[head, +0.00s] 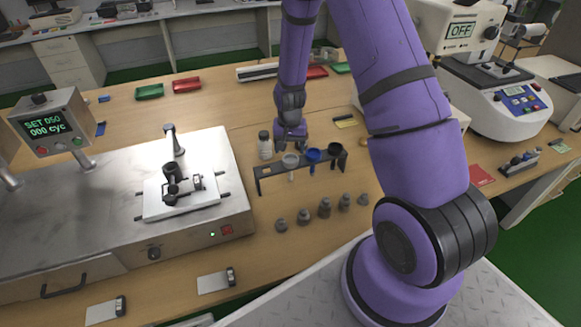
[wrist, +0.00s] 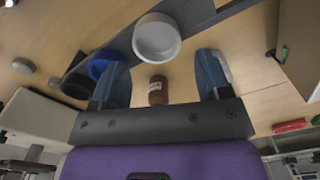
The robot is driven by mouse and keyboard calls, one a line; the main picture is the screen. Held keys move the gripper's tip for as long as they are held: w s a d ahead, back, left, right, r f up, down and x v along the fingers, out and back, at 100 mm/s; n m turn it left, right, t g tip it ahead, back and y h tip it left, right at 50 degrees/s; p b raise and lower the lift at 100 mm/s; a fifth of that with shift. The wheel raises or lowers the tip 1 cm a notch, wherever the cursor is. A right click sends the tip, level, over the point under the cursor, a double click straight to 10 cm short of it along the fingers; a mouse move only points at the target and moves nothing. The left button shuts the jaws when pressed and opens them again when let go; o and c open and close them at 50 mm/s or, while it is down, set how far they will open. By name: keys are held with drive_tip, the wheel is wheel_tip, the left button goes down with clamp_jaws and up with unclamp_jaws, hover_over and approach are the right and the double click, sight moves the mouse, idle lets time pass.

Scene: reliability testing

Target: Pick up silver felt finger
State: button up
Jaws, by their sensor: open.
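The silver felt finger, a pale grey-white capped piece (head: 290,161), stands upright at the left of a dark rack (head: 265,172). In the wrist view its round pale top (wrist: 157,37) is just beyond my fingertips, roughly centred between them. A blue finger (head: 313,156) and a black one (head: 335,150) stand to its right in the rack; the blue one also shows in the wrist view (wrist: 104,66). My gripper (head: 291,147) points down, open and empty, close above and behind the silver finger. I cannot tell the exact gap.
A small bottle (head: 265,146) stands left of my gripper, behind the rack. Several grey weights (head: 325,207) stand in front of the rack. A metal test machine (head: 205,232) is at left. Red and green trays (head: 187,85) lie farther back. Bare table lies right of the rack.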

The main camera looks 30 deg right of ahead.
drive_tip(key=shift+s+f, duration=0.15)
drive_tip(key=shift+f, duration=1)
drive_tip(key=shift+s+f, duration=0.1)
drive_tip(key=shift+f, duration=1)
drive_tip(key=c, duration=0.7)
drive_tip(key=shift+c, duration=0.2)
drive_tip(key=shift+r, duration=0.15)
wheel_tip(320, 180, up, 18)
hover_over(290, 162)
wheel_tip(290, 162, down, 8)
drive_tip(key=shift+d, duration=0.1)
idle(0.3)
